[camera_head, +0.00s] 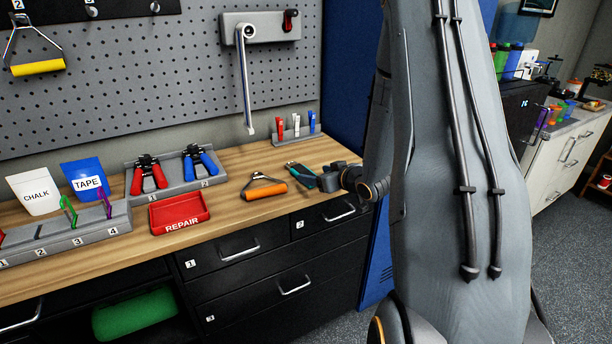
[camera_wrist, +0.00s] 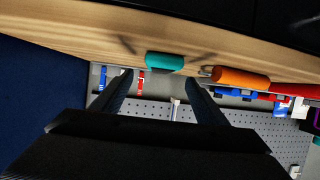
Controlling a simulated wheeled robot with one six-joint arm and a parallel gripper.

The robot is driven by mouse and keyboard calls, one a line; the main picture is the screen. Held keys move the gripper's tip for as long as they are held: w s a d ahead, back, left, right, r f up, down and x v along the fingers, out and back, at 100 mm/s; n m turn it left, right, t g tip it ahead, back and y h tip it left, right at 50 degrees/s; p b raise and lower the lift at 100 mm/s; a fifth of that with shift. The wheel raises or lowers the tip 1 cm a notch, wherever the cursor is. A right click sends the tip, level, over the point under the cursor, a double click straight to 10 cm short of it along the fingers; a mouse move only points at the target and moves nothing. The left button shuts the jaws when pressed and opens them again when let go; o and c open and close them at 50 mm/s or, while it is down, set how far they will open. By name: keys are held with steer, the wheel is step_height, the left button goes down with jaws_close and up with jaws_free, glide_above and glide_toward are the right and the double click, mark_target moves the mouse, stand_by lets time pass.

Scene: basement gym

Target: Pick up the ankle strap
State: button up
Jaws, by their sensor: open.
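A teal and black item, likely the ankle strap (camera_head: 301,176), lies on the wooden bench top near its front right. In the wrist view the teal piece (camera_wrist: 165,61) shows just beyond my fingertips, roughly between them. My gripper (camera_head: 328,179) is open, low over the bench and close to the right of the teal item. In the wrist view my gripper's two dark fingers (camera_wrist: 157,78) are apart with nothing held between them. I cannot tell whether they touch the strap. Part of the strap's dark end may be hidden by my gripper.
An orange-handled grip (camera_head: 264,188) lies just left of the strap. Further left are a red REPAIR tray (camera_head: 180,214) and a grey rack (camera_head: 176,178) with red and blue hand grippers. A small holder (camera_head: 293,137) stands behind. A blue locker (camera_head: 349,90) rises at the right.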

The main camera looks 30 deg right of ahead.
mark_target(309, 174)
steer(key=shift+p+x, duration=0.9)
steer(key=shift+x, duration=1.55)
steer(key=shift+s+a+f, duration=0.1)
steer(key=shift+f, duration=0.05)
steer(key=c, duration=1.2)
steer(key=shift+r+b, duration=1.15)
steer(key=shift+r, duration=3.85)
